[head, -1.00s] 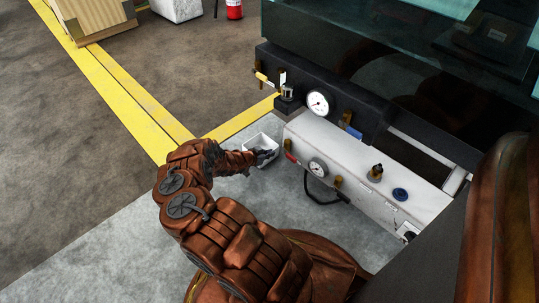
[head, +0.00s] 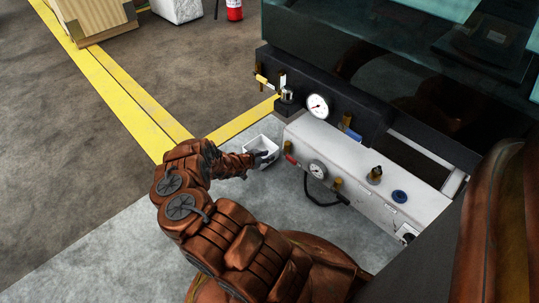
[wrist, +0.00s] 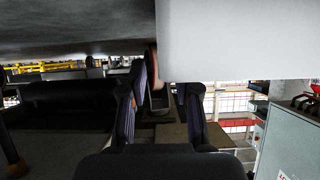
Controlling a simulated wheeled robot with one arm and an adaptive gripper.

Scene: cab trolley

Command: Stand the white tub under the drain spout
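The white tub (head: 251,153) stands on the grey floor, close to the left end of the white trolley box. In the wrist view a large plain white surface, apparently the tub's wall (wrist: 245,40), fills the upper right and hides one fingertip. My gripper (wrist: 162,90) shows there with its finger bodies apart. I cannot tell whether the tips press on the wall. A red-handled fitting (head: 290,159) sits low on the box end beside the tub. I cannot clearly make out the drain spout.
The white box (head: 365,185) carries gauges, brass fittings and a blue cap. A black hose (head: 325,202) loops below its front. A dark beam with a gauge (head: 318,105) runs behind. Yellow floor lines (head: 130,100) and open floor lie to the left.

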